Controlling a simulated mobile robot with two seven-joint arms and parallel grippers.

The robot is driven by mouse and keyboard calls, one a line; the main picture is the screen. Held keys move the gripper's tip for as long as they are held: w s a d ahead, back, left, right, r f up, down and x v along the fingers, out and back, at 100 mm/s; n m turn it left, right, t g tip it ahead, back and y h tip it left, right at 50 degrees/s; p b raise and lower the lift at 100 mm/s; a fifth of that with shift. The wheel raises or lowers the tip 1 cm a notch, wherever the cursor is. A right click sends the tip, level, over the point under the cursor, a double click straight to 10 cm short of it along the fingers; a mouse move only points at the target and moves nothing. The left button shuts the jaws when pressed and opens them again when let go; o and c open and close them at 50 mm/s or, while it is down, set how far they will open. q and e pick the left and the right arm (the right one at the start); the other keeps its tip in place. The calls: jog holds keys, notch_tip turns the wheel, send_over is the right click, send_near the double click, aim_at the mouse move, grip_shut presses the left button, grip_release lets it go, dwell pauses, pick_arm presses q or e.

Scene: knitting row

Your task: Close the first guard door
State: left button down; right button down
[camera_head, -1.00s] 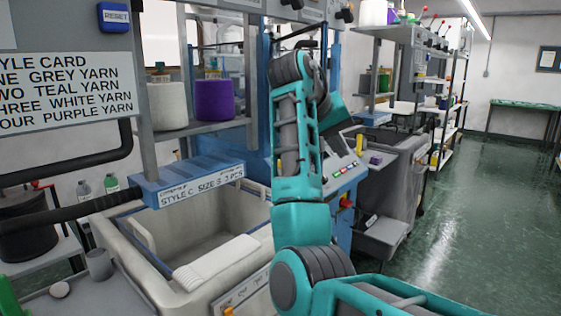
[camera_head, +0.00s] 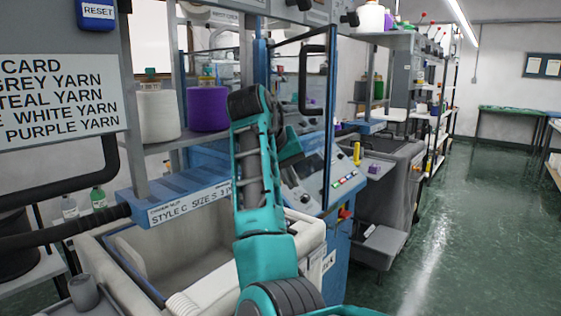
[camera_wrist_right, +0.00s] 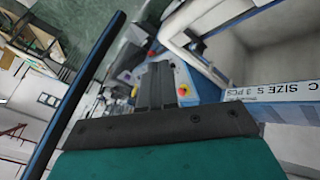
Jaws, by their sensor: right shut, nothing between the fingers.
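The guard door (camera_head: 331,125) is a clear panel with a thin blue frame and a black bar handle (camera_head: 303,80). It stands out from the knitting machine at an angle, in front of the control panel (camera_head: 305,185). My right arm rises in front of the machine, left of the handle in the head view, and hides part of the door area. My right gripper's dark fingers (camera_wrist_right: 155,75) are shut and empty in the wrist view. A long dark-blue bar (camera_wrist_right: 75,95), apparently the door's frame edge, runs beside them, apart from the fingers. My left gripper is not in view.
A cream bin (camera_head: 150,245) sits below the blue label beam (camera_head: 180,195). White and purple yarn cones (camera_head: 207,108) stand on the shelf. A grey cart (camera_head: 385,185) stands right of the machine. Green floor (camera_head: 450,220) is free at the right.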

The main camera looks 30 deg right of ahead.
aim_at(315, 189)
jog(key=shift+s+d+f, duration=0.1)
jog(key=shift+s+d, duration=0.1)
jog(key=shift+d, duration=0.85)
jog(key=shift+s+d, duration=0.15)
jog(key=shift+d, duration=0.9)
